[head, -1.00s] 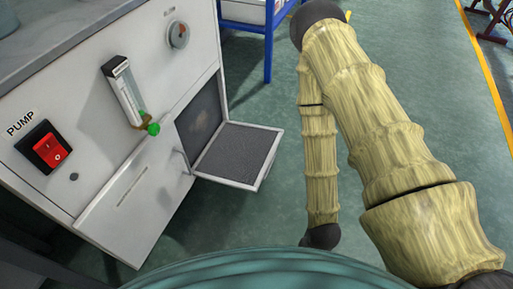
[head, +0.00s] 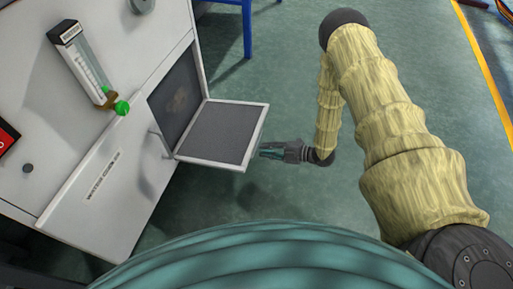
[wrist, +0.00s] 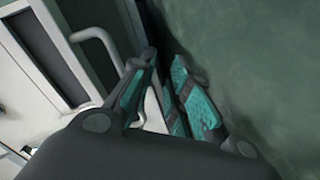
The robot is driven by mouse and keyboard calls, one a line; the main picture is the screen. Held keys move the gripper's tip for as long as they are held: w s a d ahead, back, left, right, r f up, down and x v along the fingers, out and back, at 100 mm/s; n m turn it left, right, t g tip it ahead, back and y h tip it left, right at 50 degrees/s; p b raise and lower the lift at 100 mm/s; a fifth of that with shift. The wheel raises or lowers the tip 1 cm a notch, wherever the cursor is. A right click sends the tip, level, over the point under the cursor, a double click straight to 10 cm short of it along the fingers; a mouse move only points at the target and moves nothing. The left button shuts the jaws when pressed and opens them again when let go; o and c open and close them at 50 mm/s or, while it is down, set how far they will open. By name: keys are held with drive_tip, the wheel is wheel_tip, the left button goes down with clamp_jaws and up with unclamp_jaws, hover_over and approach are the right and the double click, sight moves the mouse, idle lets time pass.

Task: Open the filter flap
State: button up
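The filter flap (head: 222,133) is a dark mesh panel in a pale frame. In the head view it stands open, swung out from the dark filter opening (head: 178,97) in the cabinet. My gripper (head: 270,152) is low beside the flap's right edge; its fingertips look close to that edge, and I cannot tell whether they touch it. In the wrist view my gripper (wrist: 166,58) has its two teal-padded fingers apart, with a gap between them. A pale curved handle (wrist: 102,48) shows left of the fingers, beside a dark panel in a pale frame. I see nothing clearly gripped.
The white cabinet (head: 115,195) fills the left side, with a flow meter (head: 82,65) and a red switch (head: 5,138) on its front. A blue-legged stand (head: 247,30) is behind. The green floor (head: 290,90) right of the flap is clear.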

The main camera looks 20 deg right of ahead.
sight(257, 144)
drive_tip(key=d+r+n+g+y, duration=0.3)
drive_tip(key=d+n+g+y, duration=0.25)
drive_tip(key=n, duration=0.55)
drive_tip(key=shift+t+h, duration=0.25)
drive_tip(key=shift+t, duration=0.2)
drive_tip(key=shift+s+r+b+x, duration=0.1)
drive_tip(key=shift+b+x, duration=0.75)
drive_tip(key=shift+x, duration=0.75)
drive_tip(key=shift+s+r+b+x, duration=0.15)
drive_tip(key=shift+b+x, duration=0.65)
drive_tip(key=shift+x, duration=0.8)
drive_tip(key=shift+s+r+b+x, duration=0.1)
drive_tip(key=shift+b+x, duration=0.75)
drive_tip(key=shift+x, duration=0.8)
clamp_jaws()
